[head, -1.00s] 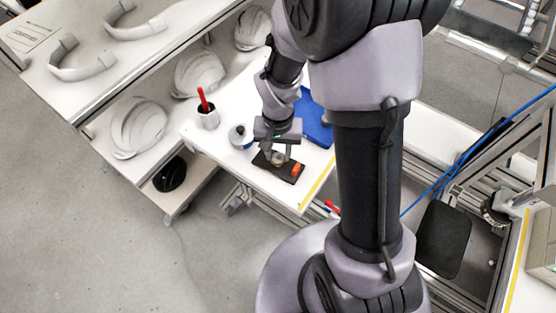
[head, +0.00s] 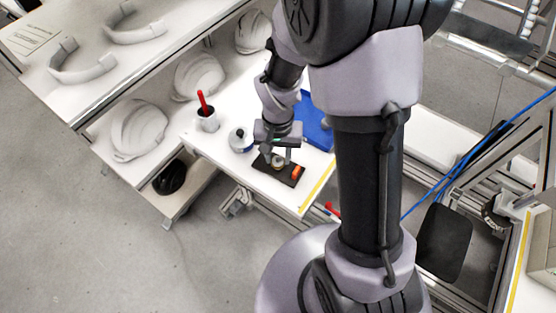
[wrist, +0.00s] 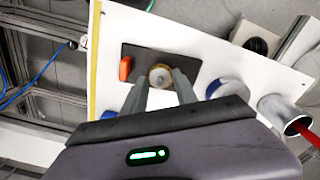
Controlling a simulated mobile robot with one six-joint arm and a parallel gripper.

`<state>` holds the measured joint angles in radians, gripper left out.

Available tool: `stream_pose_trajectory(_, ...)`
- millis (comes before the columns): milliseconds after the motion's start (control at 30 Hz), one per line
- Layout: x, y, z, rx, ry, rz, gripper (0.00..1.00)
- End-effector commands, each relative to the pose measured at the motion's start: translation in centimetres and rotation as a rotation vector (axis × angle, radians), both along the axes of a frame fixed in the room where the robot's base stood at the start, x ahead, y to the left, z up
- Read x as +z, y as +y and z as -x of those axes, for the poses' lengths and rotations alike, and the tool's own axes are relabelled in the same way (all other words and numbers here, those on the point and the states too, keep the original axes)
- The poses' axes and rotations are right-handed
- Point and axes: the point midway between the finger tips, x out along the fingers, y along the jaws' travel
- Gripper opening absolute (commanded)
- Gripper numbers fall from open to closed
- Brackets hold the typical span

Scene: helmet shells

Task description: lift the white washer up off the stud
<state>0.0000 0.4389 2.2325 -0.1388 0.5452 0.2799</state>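The white washer (wrist: 151,78) shows as a pale ring around a tan, round stud (wrist: 161,76) on a dark plate (wrist: 198,71). The dark plate (head: 261,163) also lies near the front edge of the table in the head view. There the washer and stud (head: 278,162) are small and partly hidden. My gripper (wrist: 158,80) is over the plate with one finger on each side of the washer. The fingers look parted, with the washer between their tips; I cannot see clear contact.
An orange block (wrist: 125,68) sits on the plate beside the stud. A white-and-blue round container (head: 241,138) and a cup with a red-handled tool (head: 208,120) stand to the left. A blue tray (head: 317,128) lies behind. Helmet shells (head: 138,130) are on the shelf.

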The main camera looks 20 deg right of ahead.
Motion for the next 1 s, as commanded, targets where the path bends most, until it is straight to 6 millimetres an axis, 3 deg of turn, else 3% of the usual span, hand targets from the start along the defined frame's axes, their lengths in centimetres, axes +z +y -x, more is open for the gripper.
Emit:
stream_pose_trajectory(100, 0.0, 0.0, 0.0, 0.000, 0.000, 0.000, 0.33)
stream_pose_trajectory(233, 0.0, 0.0, 0.0, 0.000, 0.000, 0.000, 0.10)
stream_pose_trajectory(700, 1.5, 0.0, 0.0, 0.000, -0.001, 0.000, 0.10)
stream_pose_trajectory(1000, 1.4, 0.0, 0.0, 0.000, -0.001, 0.000, 0.10)
